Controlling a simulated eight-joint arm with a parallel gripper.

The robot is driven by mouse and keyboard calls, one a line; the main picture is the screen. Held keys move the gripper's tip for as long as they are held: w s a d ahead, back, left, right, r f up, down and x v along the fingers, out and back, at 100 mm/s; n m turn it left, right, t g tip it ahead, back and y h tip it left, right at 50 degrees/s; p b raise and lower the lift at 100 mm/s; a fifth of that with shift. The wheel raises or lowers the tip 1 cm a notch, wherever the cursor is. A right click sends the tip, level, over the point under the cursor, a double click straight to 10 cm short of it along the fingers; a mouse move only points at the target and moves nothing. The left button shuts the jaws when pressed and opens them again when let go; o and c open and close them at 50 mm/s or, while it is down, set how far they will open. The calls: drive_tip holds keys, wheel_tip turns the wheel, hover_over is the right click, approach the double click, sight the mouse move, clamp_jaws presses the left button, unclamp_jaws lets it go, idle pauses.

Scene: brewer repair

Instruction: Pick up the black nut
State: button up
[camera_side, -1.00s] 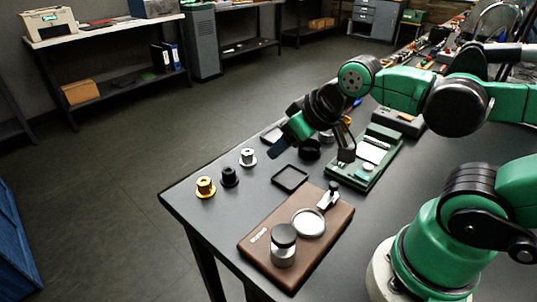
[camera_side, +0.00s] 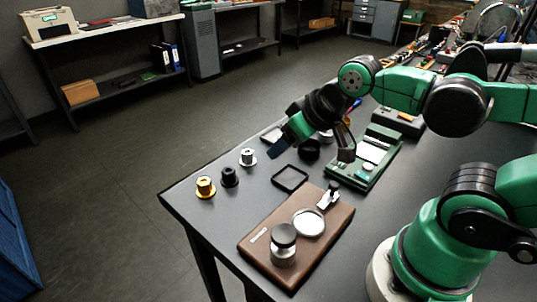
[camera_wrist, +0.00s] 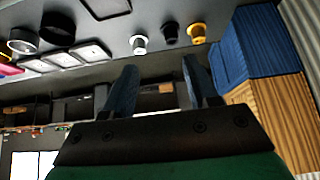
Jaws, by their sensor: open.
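The black nut (camera_side: 229,177) stands on the dark table near its left edge, between a gold nut (camera_side: 204,187) and a silver nut (camera_side: 248,158). In the wrist view the black nut (camera_wrist: 170,32) is at the top, between the silver nut (camera_wrist: 139,44) and the gold nut (camera_wrist: 197,33). My gripper (camera_side: 312,150) is above the table, to the right of the nuts and apart from them. In the wrist view its two blue-grey fingers (camera_wrist: 160,85) are spread with nothing between them.
A brown board (camera_side: 262,258) with a silver, black-topped cylinder (camera_side: 284,246) lies at the front. A green device (camera_side: 352,178) and a black ring (camera_side: 309,150) are near my gripper. The table around the nuts is clear.

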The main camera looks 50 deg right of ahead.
drive_tip(key=o, duration=0.3)
drive_tip(key=n+g+y, duration=0.3)
drive_tip(key=n+g, duration=0.1)
drive_tip(key=n, duration=0.6)
hover_over(229, 170)
drive_tip(key=s+d, duration=0.2)
drive_tip(key=f, duration=0.7)
drive_tip(key=shift+w+a, duration=0.15)
drive_tip(key=shift+a, duration=0.1)
drive_tip(key=shift+w+f, duration=0.25)
drive_tip(key=shift+f, duration=0.4)
drive_tip(key=shift+y, duration=0.3)
drive_tip(key=shift+x, duration=2.7)
